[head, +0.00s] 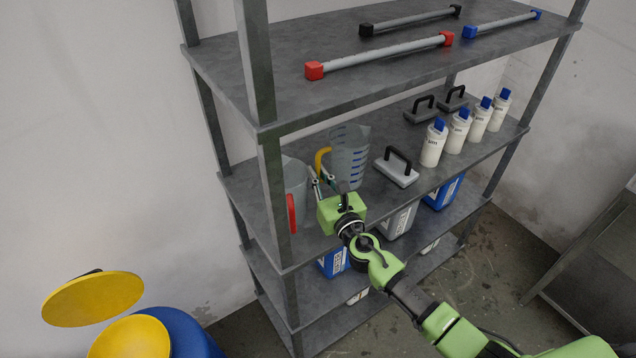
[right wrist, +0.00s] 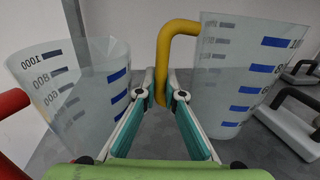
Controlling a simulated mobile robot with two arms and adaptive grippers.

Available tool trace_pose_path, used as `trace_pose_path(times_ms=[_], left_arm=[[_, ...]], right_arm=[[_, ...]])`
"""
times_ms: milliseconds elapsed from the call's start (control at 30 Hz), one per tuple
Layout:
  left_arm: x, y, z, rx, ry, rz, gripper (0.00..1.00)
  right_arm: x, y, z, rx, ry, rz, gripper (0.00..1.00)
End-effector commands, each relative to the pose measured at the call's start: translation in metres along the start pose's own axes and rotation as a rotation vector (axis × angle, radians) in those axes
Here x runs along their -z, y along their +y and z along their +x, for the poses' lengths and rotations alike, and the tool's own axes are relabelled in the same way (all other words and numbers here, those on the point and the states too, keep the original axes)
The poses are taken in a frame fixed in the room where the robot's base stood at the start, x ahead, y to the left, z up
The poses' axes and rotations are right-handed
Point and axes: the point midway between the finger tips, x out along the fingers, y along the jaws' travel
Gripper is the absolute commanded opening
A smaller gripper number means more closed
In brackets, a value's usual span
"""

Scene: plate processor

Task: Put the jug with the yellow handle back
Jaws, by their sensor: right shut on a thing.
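The jug with the yellow handle (head: 349,160) is a clear measuring jug with blue marks. It is upright at the middle shelf, right of the other jug; I cannot tell whether its base touches the shelf. In the right wrist view the jug (right wrist: 240,75) is on the right, its yellow handle (right wrist: 163,55) toward me. My right gripper (head: 325,180) is shut on the yellow handle, which runs down between its fingertips (right wrist: 160,92). The middle shelf (head: 262,185) is grey. My left gripper is not in view.
A jug with a red handle (head: 295,190) stands close on the left, behind a shelf post (head: 274,195). A grey block with a black handle (head: 396,172) is on the right, with several blue-capped bottles (head: 433,145) beyond. The upper shelf (head: 290,90) is overhead.

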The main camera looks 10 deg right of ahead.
Motion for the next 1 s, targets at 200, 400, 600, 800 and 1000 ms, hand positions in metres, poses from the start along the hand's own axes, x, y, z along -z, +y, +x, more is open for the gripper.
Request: trace_pose_path(times_ms=[200,400,600,800,1000], left_arm=[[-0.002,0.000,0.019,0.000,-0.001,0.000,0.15],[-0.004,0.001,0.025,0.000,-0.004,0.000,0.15],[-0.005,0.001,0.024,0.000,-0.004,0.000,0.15],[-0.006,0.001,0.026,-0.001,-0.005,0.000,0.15],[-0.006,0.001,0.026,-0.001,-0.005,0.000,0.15]], right_arm=[[0.027,-0.001,0.002,0.001,0.002,-0.001,0.00],[0.036,-0.001,0.001,0.001,0.000,-0.001,0.00],[0.035,-0.001,0.001,0.001,0.000,-0.001,0.00],[0.038,-0.001,0.001,0.000,0.001,0.000,0.16],[0.038,-0.001,0.001,0.000,0.001,0.000,0.16]])
